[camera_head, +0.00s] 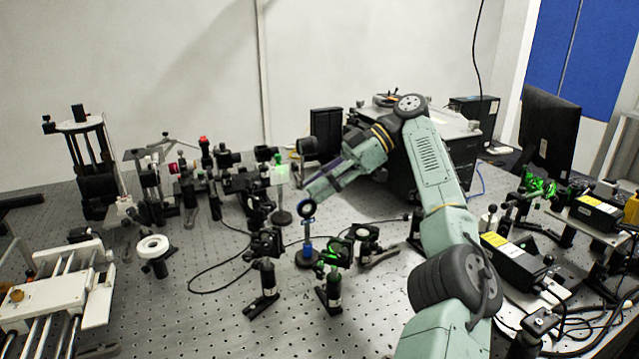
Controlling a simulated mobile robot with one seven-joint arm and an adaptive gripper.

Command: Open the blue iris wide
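The blue iris (307,209) is a small dark ring with a blue tint, upright on a post with a blue lower part, near the middle of the bench. My arm reaches in from the right and bends down to the left. My gripper (309,195) is right at the top of the iris ring. I cannot tell whether it touches the ring. The fingers are too small and dark to show whether they are open or shut. The iris's lever and the size of its opening cannot be made out.
Dark post-mounted optics (265,245) and a green-lit mount (330,255) stand close in front of the iris. Another mount (367,233) is to its right. A black cable (195,290) loops across the perforated bench (200,325). The bench's front middle-left is clear.

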